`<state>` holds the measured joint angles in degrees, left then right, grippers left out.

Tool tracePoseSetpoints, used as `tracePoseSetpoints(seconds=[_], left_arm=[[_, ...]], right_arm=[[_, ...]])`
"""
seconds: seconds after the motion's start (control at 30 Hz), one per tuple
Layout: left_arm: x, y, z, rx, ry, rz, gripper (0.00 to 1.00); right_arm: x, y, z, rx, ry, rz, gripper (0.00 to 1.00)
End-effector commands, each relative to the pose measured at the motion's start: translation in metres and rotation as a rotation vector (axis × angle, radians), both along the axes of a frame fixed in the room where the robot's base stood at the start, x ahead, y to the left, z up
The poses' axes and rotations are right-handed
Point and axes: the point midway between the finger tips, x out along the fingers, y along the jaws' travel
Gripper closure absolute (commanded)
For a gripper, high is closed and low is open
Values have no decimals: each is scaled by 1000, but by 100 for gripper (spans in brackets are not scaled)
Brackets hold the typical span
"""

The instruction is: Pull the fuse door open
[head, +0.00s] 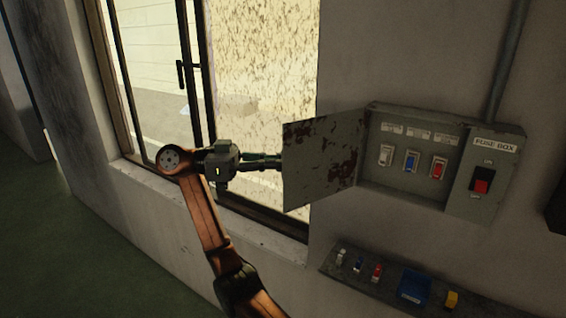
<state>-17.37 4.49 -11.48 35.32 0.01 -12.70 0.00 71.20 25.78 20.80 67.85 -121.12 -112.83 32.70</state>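The fuse box (407,203) is a grey metal case on the wall, labelled "FUSE BOX". Its rusty fuse door (318,160) stands swung wide open to the left, hinged on the box's left side. White, blue and red switches show inside. My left gripper (279,163) is at the door's free left edge, pointing right, its fingertips touching or just behind that edge. The tips are partly hidden, so I cannot tell whether they grip the door. My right gripper is out of view.
A red switch (482,181) sits on the box's right panel. Below, a wall shelf (335,268) carries several small fuses, a blue container (413,288) and a yellow piece (451,299). A window with a dark frame (205,105) is behind my arm. A conduit rises above the box.

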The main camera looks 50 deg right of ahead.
Motion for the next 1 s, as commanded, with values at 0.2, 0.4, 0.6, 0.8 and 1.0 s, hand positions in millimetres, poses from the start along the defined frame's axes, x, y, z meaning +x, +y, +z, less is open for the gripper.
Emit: tracePoseSetpoints(seconds=[0.2,0.4,0.6,0.8,1.0], left_arm=[[-11,1,0,1,14,2,60],[6,0,1,0,-8,-1,60],[18,0,2,-1,-24,-5,60],[12,1,1,0,-16,-3,60],[1,5,1,6,-3,-1,60]], right_arm=[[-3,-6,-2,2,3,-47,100],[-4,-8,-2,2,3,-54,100],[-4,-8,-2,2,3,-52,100],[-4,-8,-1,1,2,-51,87],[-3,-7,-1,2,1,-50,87]])
